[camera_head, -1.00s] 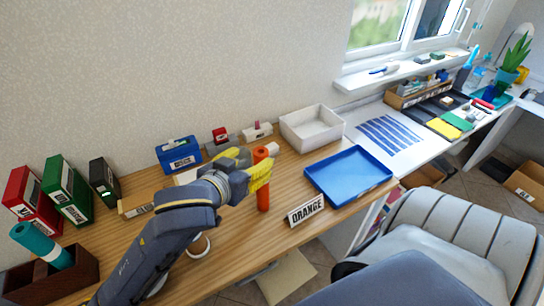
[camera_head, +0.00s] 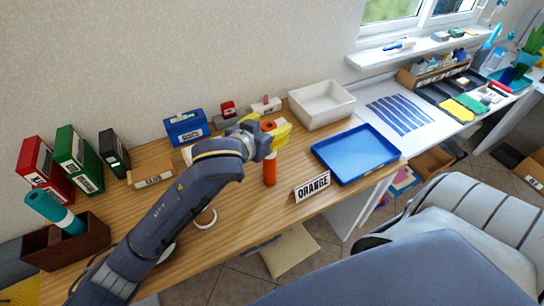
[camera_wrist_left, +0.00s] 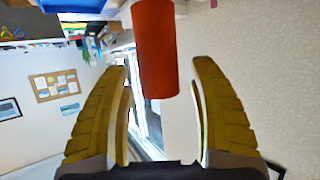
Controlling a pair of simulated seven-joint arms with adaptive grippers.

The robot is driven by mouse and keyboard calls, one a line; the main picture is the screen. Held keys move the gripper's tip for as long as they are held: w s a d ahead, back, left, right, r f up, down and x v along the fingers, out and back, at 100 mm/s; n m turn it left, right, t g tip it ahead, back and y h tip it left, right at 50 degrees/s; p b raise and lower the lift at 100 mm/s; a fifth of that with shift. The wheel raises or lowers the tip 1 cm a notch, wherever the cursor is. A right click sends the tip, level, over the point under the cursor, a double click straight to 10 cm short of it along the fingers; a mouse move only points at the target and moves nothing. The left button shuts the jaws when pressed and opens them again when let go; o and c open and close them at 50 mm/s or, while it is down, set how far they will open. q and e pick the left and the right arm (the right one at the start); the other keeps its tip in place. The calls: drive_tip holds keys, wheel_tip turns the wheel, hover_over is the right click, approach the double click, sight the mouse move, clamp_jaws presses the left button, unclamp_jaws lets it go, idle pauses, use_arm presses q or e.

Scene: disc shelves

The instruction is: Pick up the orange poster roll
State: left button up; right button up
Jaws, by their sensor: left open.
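In the left wrist view the roll (camera_wrist_left: 155,50) lies ahead of and between the yellow fingers of the left gripper (camera_wrist_left: 160,78). There are gaps on both sides, and the fingers are open. My right gripper is not in view.
A blue tray (camera_head: 385,166) and a white bin (camera_head: 345,109) are to the right of the roll. A blue box (camera_head: 187,128) stands behind the arm. A teal roll (camera_head: 45,205) leans in a brown holder (camera_head: 90,236) at the left. A round white-rimmed item (camera_head: 206,222) sits near the front edge.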

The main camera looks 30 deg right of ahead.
use_arm(q)
drive_tip(key=shift+c, duration=0.4)
clamp_jaws()
